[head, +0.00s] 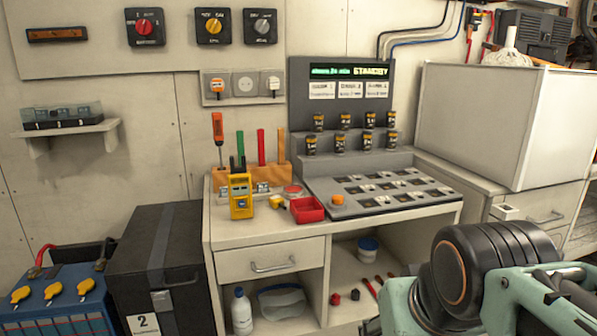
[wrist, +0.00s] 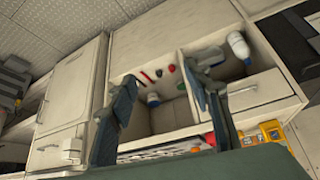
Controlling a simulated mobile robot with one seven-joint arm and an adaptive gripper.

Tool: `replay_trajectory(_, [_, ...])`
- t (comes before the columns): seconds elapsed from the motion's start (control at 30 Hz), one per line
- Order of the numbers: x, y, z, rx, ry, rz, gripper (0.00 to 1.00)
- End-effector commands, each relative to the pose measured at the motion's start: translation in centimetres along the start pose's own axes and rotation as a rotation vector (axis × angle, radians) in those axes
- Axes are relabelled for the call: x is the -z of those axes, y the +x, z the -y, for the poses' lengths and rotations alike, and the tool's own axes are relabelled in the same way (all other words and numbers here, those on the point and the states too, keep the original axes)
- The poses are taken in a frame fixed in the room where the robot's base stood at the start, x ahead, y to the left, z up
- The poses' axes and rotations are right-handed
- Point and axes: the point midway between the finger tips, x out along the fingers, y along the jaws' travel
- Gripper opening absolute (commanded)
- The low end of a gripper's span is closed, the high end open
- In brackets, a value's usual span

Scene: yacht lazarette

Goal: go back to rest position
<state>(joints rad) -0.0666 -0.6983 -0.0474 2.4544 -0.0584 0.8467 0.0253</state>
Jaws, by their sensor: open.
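My gripper (wrist: 160,76) shows in the wrist view with its two dark fingers spread apart and nothing between them. Beyond the fingers is the open lower part of the workbench (wrist: 178,118), seen tilted and roughly upside down. In the head view my arm is at the bottom right, in front of the workbench (head: 225,228). The gripper fingers are out of that view.
A black case (head: 150,265) and blue battery box (head: 55,305) stand left. A white cabinet (head: 490,125) stands right.

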Motion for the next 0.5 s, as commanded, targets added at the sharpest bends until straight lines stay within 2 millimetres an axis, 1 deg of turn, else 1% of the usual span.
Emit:
replay_trajectory(0.03, [-2.1,0.4,0.1,-0.003,0.017,0.023,0.45])
replay_trajectory(0.07, [-3.1,0.5,0.3,-0.002,0.027,0.039,0.45])
replay_trajectory(0.1, [-3.4,-0.2,0.5,0.0,0.031,0.052,0.45])
replay_trajectory(0.13, [-2.5,-1.3,0.5,0.003,0.026,0.049,0.45])
replay_trajectory(0.33, [-0.3,-4.8,0.5,0.003,0.024,0.049,0.45])
replay_trajectory(0.47, [1.4,-7.5,0.4,0.003,0.024,0.048,0.45])
replay_trajectory(0.5, [1.9,-8.4,0.4,0.003,0.024,0.048,0.45])
